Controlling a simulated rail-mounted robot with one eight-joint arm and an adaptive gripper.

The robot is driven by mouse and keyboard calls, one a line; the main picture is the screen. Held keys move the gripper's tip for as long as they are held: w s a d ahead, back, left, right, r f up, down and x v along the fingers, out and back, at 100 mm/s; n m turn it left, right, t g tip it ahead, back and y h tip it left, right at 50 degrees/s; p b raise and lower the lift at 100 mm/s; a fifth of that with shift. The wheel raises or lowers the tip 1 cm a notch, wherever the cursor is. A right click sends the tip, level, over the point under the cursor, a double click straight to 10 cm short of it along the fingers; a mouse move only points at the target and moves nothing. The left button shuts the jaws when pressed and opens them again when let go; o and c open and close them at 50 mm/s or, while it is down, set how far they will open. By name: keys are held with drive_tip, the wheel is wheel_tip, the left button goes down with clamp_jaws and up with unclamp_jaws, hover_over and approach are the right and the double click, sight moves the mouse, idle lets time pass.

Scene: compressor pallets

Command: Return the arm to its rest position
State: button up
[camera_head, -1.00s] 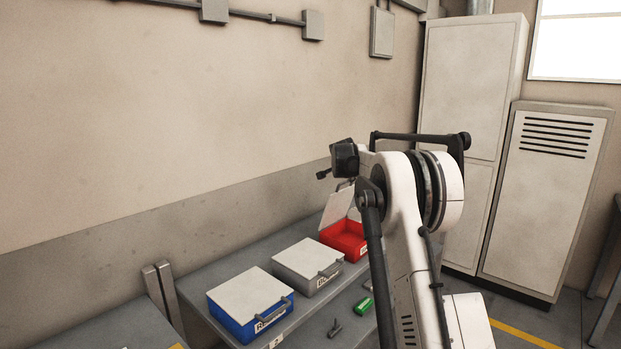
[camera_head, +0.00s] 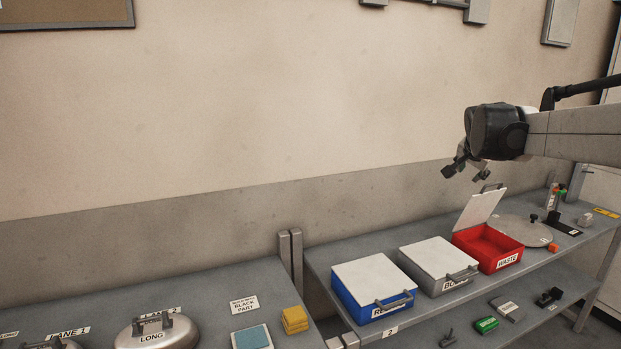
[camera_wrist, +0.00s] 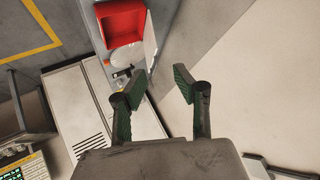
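My gripper (camera_head: 466,175) hangs in the air above and a little left of the open red waste box, well clear of the bench. In the camera_wrist view my gripper (camera_wrist: 160,88) shows its two fingers apart with nothing between them. My arm reaches in from the right edge of the camera_head view, roughly level. The red box (camera_head: 487,253) has its lid raised and looks empty; it also shows in the camera_wrist view (camera_wrist: 123,22).
The bench (camera_head: 330,262) carries a closed blue box (camera_head: 374,287) and a closed grey box (camera_head: 439,264) left of the red one. A round grey plate (camera_head: 525,232) lies behind it. A lower shelf holds a green block (camera_head: 486,324). The wall stands close behind.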

drive_tip(key=s+a+f+n+y, duration=0.1)
drive_tip(key=s+a+n, duration=0.2)
drive_tip(key=s+a, duration=0.75)
drive_tip(key=s+a+f+n+y, duration=0.1)
drive_tip(key=s+a+f, duration=0.3)
drive_tip(key=s, duration=0.6)
drive_tip(key=s+a+f+n+g+y+b, duration=0.1)
drive_tip(key=s+a+f+n, duration=0.3)
drive_tip(key=s+f, duration=0.3)
drive_tip(key=s+a+f+n+y, duration=0.1)
drive_tip(key=s+a+f+n, duration=0.2)
drive_tip(key=s, duration=1.2)
wheel_tip(320, 180, down, 3)
drive_tip(key=shift+a+r+g+b, duration=0.1)
drive_tip(key=shift+a+g+b, duration=0.3)
drive_tip(key=shift+a, duration=0.15)
